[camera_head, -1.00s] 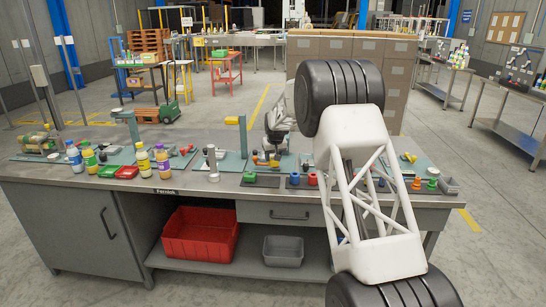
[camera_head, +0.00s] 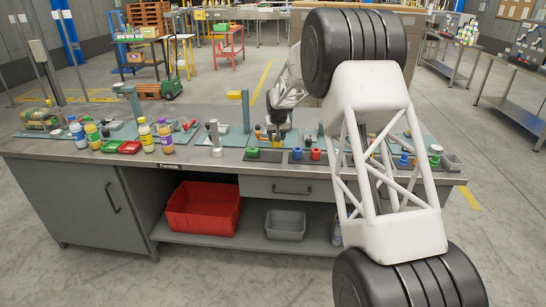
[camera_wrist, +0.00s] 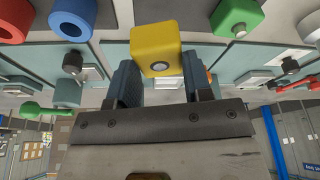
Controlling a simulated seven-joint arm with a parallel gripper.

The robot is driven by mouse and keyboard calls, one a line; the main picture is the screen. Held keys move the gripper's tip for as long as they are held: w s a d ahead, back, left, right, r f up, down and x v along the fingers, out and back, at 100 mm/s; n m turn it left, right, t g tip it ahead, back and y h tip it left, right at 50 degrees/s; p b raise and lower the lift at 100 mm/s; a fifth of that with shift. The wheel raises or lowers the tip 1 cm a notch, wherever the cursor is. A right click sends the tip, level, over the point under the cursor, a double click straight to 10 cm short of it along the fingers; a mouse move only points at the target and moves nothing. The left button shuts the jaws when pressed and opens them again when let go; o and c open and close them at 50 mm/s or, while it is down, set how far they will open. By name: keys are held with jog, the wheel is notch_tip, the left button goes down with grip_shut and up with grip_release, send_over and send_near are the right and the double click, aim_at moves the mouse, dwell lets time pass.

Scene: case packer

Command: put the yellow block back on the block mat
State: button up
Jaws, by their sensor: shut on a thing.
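The yellow block (camera_wrist: 157,48) is between the two fingers of my gripper (camera_wrist: 158,78) in the wrist view. Its near face shows a round grey spot, and the gripper is shut on it. In the head view my gripper (camera_head: 277,122) is over the back middle of the bench, small and partly hidden by its own links; I cannot make out the held block clearly there. A dark mat (camera_head: 270,157) with a green block (camera_head: 252,152) on it lies at the bench's front edge. I cannot tell for sure that it is the block mat.
Blue (camera_head: 297,153) and red (camera_head: 315,154) pieces stand just right of that mat. A teal post (camera_head: 245,118) with a yellow top rises left of my gripper. Several bottles (camera_head: 145,137) stand farther left. My arm hides part of the bench's right side.

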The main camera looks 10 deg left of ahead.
aim_at(273, 147)
jog(key=s+d+m, duration=0.2)
jog(key=s+m, duration=0.1)
jog(key=s, duration=1.2)
jog(key=shift+s+d+f+h, duration=0.2)
jog(key=shift+d+f+h, duration=0.1)
jog(key=shift+d+h, duration=0.1)
jog(key=shift+w, duration=0.15)
jog(key=shift+w+a+f, duration=0.25)
jog(key=shift+w+a, duration=0.45)
jog(key=shift+w, duration=1.85)
jog(key=shift+w+a+f, duration=0.25)
jog(key=shift+w+a, duration=0.5)
jog(key=shift+w, duration=1.75)
jog(key=shift+w+a+f, duration=0.25)
jog(key=shift+w+a, duration=0.45)
jog(key=shift+w, duration=1.85)
jog(key=shift+f, duration=0.1)
jog(key=shift+f, duration=1.65)
jog(key=shift+f, duration=0.15)
jog(key=o, duration=1)
